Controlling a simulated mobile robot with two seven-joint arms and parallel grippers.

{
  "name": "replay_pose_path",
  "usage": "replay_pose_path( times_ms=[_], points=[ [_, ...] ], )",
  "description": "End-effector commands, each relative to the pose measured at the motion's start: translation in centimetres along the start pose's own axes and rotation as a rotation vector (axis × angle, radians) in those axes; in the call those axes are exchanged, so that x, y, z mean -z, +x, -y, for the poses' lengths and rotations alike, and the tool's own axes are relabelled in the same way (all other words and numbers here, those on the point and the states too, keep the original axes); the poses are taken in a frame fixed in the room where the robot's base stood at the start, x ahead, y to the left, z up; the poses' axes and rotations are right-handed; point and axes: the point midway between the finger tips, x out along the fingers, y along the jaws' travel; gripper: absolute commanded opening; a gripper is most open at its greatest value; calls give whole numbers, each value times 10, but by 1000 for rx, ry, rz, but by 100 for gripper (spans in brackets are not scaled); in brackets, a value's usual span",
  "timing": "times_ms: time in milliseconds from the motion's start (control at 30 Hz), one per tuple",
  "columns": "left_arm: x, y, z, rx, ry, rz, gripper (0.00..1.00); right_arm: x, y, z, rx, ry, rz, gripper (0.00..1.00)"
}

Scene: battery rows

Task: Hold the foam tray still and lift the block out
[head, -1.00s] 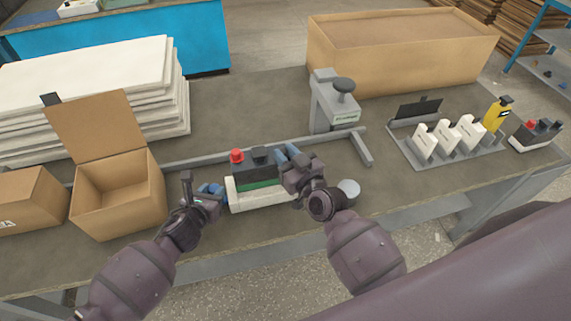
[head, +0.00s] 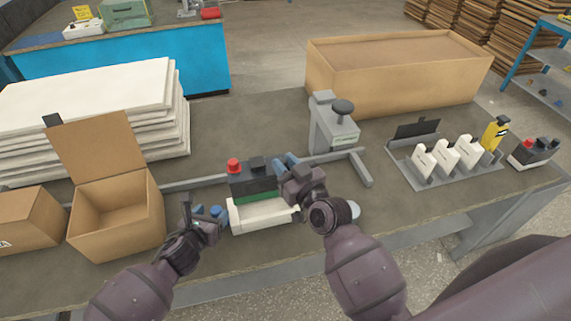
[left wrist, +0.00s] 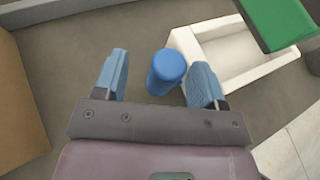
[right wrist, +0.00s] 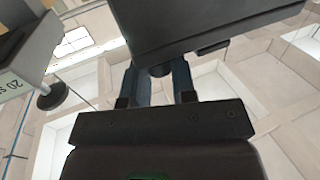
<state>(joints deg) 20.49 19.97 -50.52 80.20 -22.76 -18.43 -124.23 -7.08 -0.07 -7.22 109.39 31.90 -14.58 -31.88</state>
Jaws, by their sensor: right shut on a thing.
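The block (head: 252,182), dark with a green band and a red and a black terminal on top, is held above the white foam tray (head: 262,222). My right gripper (head: 290,165) is shut on the block at its right end. In the right wrist view, the block's dark body (right wrist: 210,25) lies beyond the fingers. In the left wrist view, the block's green side (left wrist: 278,20) hangs over the tray's empty hollow (left wrist: 235,50). My left gripper (left wrist: 160,85) is open at the tray's left end, its fingers apart on either side of a blue cylinder (left wrist: 165,70), with the tray beside the right finger.
An open cardboard box (head: 118,215) stands left of my left gripper. A grey stand with a black knob (head: 332,120) is behind the block. A rack of white pieces (head: 445,160) and another battery-like block (head: 533,153) are at right. A large carton (head: 400,80) stands behind.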

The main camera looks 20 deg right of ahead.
Motion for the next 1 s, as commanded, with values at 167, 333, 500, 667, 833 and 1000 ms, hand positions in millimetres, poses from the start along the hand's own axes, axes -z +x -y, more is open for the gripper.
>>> replay_pose_path(
  times_ms=[167, 333, 500, 667, 833, 1000],
  points=[
    [-1, 0, 0, 1, 0, 2, 64, 5, 1, 0, -1, 3, -13, 0],
    [-1, -4, 0, 1, 1, 2, 64, 5, 1, 0, -1, 3, -13, 0],
    [-1, -18, 0, 0, 2, 1, 64, 5, 1, 0, -1, 3, -13, 0],
    [-1, -37, -1, 0, 2, 2, 64, 6, 1, 0, -1, 3, -13, 0],
    [0, -59, 0, 1, 2, 0, 64, 6, 1, 0, -1, 3, -13, 0],
    [0, -81, -1, 0, 0, 0, 64, 6, 1, 0, -1, 3, -13, 0]
  ],
)
